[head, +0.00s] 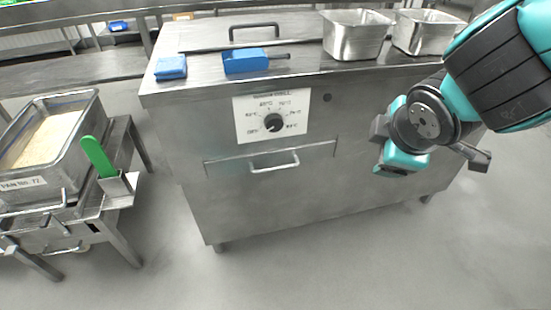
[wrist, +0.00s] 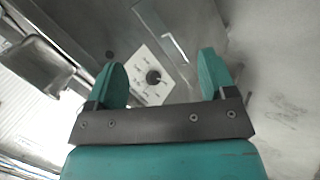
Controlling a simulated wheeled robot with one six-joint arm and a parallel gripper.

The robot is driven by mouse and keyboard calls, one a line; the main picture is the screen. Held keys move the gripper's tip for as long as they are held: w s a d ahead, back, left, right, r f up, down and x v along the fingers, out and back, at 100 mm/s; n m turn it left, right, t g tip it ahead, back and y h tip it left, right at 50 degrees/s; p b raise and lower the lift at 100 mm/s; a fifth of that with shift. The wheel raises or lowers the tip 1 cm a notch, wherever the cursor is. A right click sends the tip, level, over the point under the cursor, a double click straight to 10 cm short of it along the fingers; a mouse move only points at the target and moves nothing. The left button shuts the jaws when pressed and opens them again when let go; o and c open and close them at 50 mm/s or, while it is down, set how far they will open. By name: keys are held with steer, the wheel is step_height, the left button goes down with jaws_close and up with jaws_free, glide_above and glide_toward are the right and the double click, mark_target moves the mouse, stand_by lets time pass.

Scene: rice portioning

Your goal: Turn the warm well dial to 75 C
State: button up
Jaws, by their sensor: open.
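The warm well dial (head: 273,122) is a round black knob on a white plate (head: 297,104) with temperature markings, on the front of the steel cabinet. Its exact pointer setting is too small to read. In the wrist view the dial (wrist: 153,77) shows between and beyond my fingers. My gripper (wrist: 162,75) has two teal fingers spread apart, with nothing between them. In the head view my gripper hangs in front of the cabinet, to the right of the dial and apart from it.
A drawer handle (head: 274,162) sticks out below the dial. Two steel pans (head: 355,42), a blue scoop (head: 245,61) and a blue cloth (head: 171,67) are on the cabinet top. A rice pan (head: 84,118) and green-handled tool (head: 98,157) stand at left. The floor in front is clear.

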steer(key=w+a+f+n+t+h+b, duration=0.1)
steer(key=w+a+f+n+t+b, duration=0.1)
steer(key=w+f+n+t+b, duration=0.35)
steer(key=n+t+y+b, duration=0.2)
steer(key=n+t+y, duration=0.4)
steer(key=n, duration=1.3)
glide_toward(275, 127)
steer(key=r+g, duration=0.1)
steer(key=r, duration=0.1)
steer(key=shift+m+y, duration=0.25)
steer(key=shift+y, duration=0.15)
steer(key=p+x, duration=0.2)
steer(key=x, duration=0.1)
steer(key=p+x, duration=0.3)
steer(key=f+p+x, duration=0.1)
steer(key=p+x, duration=0.1)
steer(key=x, duration=0.1)
steer(key=shift+d+f, duration=0.1)
steer(key=shift+d, duration=0.2)
steer(key=shift+c, duration=0.2)
steer(key=c, duration=0.9)
